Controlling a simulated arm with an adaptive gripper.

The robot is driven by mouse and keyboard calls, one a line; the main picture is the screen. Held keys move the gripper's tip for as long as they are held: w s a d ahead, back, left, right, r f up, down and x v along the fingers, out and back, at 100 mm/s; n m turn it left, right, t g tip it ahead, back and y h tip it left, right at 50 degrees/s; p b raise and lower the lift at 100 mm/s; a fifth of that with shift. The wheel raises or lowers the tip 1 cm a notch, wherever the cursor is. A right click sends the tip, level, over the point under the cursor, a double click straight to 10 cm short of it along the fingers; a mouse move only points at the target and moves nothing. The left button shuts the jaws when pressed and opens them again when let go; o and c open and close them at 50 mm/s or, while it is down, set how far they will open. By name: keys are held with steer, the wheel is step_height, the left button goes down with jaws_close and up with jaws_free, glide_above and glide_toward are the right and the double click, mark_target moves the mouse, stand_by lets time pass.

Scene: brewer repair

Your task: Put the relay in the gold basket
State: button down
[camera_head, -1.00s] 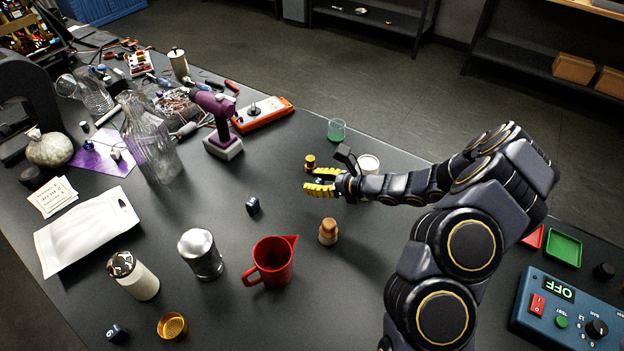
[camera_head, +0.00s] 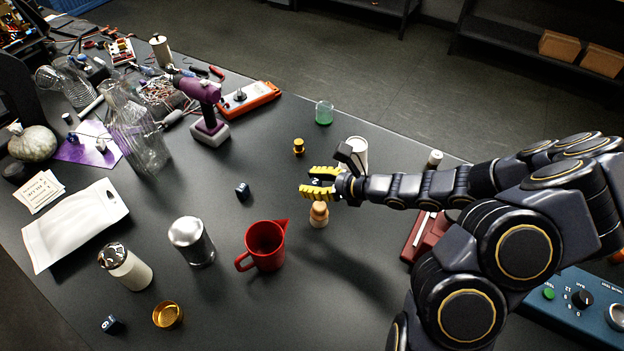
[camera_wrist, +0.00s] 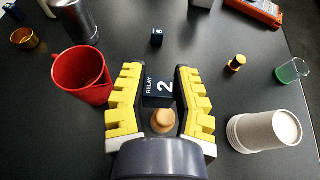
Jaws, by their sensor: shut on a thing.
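My gripper (camera_wrist: 159,88) has its yellow ribbed fingers closed around the relay (camera_wrist: 158,90), a dark blue block labelled "RELAY" and "2". In the head view, my gripper (camera_head: 318,184) is above the table between a brass piece and a wooden stopper, with the relay mostly hidden between the fingers. The gold basket (camera_head: 168,315) is a small round gold cup on the table at the front left. It also shows at the upper left of the wrist view (camera_wrist: 25,38), well away from my gripper. It looks empty in the head view.
A red jug (camera_head: 264,245) and a silver canister (camera_head: 192,241) stand between my gripper and the basket. A white-bodied shaker (camera_head: 125,266) stands behind the basket. Other dark cubes lie at centre (camera_head: 243,190) and front left (camera_head: 111,325). The wooden stopper (camera_head: 318,215) is near my gripper.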

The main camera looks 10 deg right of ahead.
step_height(320, 180, up, 5)
steer(key=shift+r, duration=0.1)
steer(key=a+n+g+y, duration=0.1)
steer(key=a+g, duration=0.1)
steer(key=a, duration=0.6)
steer(key=n+g+y, duration=0.2)
steer(key=n+g, duration=0.5)
glide_above(168, 317)
step_height(168, 317, down, 5)
steer(key=shift+f, duration=6.15)
